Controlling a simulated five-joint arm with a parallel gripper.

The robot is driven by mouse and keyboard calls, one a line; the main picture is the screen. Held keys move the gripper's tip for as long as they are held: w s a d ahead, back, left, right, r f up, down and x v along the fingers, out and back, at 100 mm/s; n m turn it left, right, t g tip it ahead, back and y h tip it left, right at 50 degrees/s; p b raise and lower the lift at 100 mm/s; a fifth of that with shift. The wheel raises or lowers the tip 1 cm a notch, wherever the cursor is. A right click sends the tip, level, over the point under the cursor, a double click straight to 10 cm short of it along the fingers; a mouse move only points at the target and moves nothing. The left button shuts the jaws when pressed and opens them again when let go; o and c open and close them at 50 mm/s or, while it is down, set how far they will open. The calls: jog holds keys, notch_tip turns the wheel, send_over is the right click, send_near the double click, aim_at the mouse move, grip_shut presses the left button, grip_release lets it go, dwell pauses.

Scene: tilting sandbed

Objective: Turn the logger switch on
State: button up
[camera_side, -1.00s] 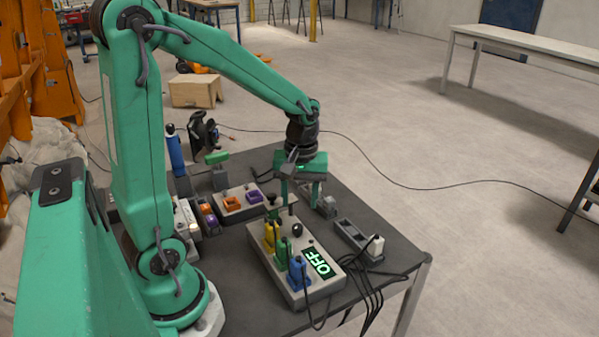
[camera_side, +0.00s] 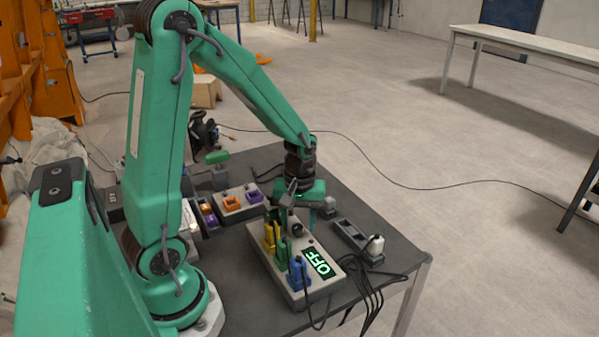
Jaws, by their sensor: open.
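The logger is a grey box (camera_side: 268,262) on the dark table, with a lit display (camera_side: 319,263) that reads OFF. A black round-topped knob (camera_side: 297,230), which looks like the switch, stands on top of the box behind the display. Yellow (camera_side: 269,237), green (camera_side: 281,254) and blue (camera_side: 298,273) plugs stand along its left side. My gripper (camera_side: 292,221) is open and low over the back of the box, close to the knob. Its fingers partly overlap the plugs and knob, so I cannot tell whether they touch.
A tray with orange and purple pieces (camera_side: 220,209) is behind to the left.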

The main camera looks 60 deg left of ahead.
jog(key=shift+f, duration=0.3)
jog(key=shift+c, duration=0.5)
jog(key=c, duration=0.9)
jog(key=shift+m, duration=0.3)
jog(key=m, duration=0.5)
jog(key=shift+d, duration=0.1)
jog(key=m, duration=0.6)
jog(key=shift+t, duration=0.3)
jog(key=shift+m, duration=0.3)
